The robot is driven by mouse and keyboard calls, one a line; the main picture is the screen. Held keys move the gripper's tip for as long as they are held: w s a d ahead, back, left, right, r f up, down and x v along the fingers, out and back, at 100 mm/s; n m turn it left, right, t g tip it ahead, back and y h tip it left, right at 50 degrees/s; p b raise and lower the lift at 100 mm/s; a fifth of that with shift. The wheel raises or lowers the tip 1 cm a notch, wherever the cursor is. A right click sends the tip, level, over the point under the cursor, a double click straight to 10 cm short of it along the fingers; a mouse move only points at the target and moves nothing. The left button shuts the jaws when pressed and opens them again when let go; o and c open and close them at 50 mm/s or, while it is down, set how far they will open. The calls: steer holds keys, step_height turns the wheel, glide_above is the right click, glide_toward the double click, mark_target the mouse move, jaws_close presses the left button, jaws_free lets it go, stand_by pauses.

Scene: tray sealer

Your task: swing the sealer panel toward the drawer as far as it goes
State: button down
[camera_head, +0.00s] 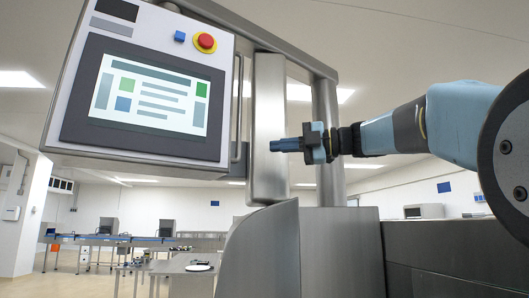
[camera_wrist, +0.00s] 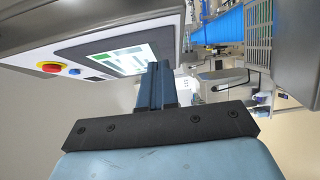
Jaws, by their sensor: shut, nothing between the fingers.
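The sealer panel (camera_head: 140,85) is a light grey box with a lit touchscreen, a red stop button and a blue button, hung from an overhead steel arm at upper left. A slim vertical handle bar (camera_head: 238,110) runs along its right side. The panel (camera_wrist: 85,25) also fills the upper left of the wrist view. My gripper (camera_head: 276,145) is shut and empty, pointing left, to the right of the panel and across the steel upright in the picture. Its fingers (camera_wrist: 159,70) overlap the screen's edge in the wrist view. Contact cannot be told. I cannot identify the drawer.
A steel upright (camera_head: 269,105) and a round post (camera_head: 327,125) stand right of the panel. Steel machine housing (camera_head: 340,255) fills the lower middle. Tables and a conveyor (camera_head: 110,240) stand far back at left. The air left of the panel looks clear.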

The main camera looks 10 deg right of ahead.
glide_toward(228, 153)
steer(key=s+a, duration=0.1)
steer(key=a, duration=0.3)
steer(key=w, duration=0.1)
steer(key=w+a, duration=0.1)
steer(key=shift+w+a, duration=0.2)
steer(key=shift+w, duration=0.15)
steer(key=shift+w+a, duration=0.2)
steer(key=shift+w, duration=0.25)
steer(key=shift+a, duration=0.1)
